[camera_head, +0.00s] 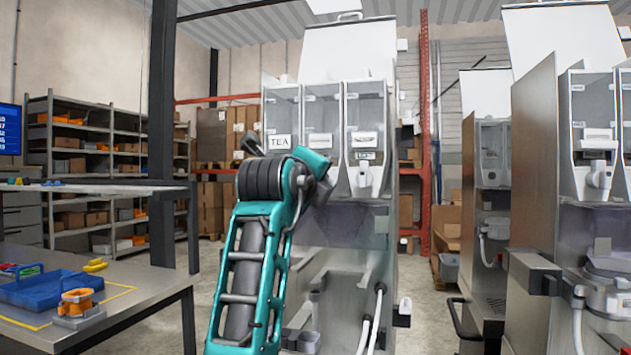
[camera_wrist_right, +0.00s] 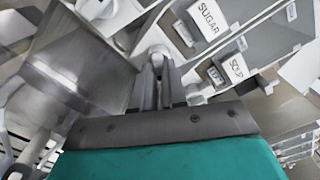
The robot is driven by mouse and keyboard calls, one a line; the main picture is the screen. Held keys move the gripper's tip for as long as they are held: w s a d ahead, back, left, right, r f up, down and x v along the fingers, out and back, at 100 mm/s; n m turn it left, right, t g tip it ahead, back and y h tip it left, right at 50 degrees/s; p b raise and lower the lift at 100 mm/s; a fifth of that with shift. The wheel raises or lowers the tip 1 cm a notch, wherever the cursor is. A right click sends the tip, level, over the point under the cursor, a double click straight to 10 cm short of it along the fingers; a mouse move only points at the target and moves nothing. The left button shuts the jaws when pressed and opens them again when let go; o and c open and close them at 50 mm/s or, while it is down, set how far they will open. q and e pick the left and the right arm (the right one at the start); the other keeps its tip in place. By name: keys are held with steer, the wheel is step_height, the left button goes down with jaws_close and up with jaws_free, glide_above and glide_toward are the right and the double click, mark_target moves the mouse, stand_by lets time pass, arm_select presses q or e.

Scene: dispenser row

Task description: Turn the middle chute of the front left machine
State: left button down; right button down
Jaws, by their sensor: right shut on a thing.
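The front left machine (camera_head: 348,50) stands in the middle of the head view, with three clear hoppers side by side. The left hopper carries a TEA label (camera_head: 280,142). The right chute (camera_head: 365,178) is in plain sight; the middle chute is hidden there behind my right arm. In the right wrist view my right gripper (camera_wrist_right: 158,82) is shut on the pale middle chute (camera_wrist_right: 155,52). A SUGAR label (camera_wrist_right: 208,20) and a label that seems to read SOUP (camera_wrist_right: 236,66) show beside it, tilted. My left gripper is not in view.
Another dispenser machine (camera_head: 535,150) stands close on the right, with one more behind it. A table (camera_head: 130,318) with a blue tray (camera_head: 45,290) and an orange part (camera_head: 77,300) is at the left. Shelves (camera_head: 95,135) stand behind. Bare floor lies between table and machine.

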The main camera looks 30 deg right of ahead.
steer(key=c, duration=1.2)
jaws_free()
steer(key=shift+o, duration=0.2)
arm_select(q)
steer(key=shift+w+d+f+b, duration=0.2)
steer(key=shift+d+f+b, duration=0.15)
steer(key=shift+b, duration=0.65)
arm_select(e)
steer(key=v, duration=1.3)
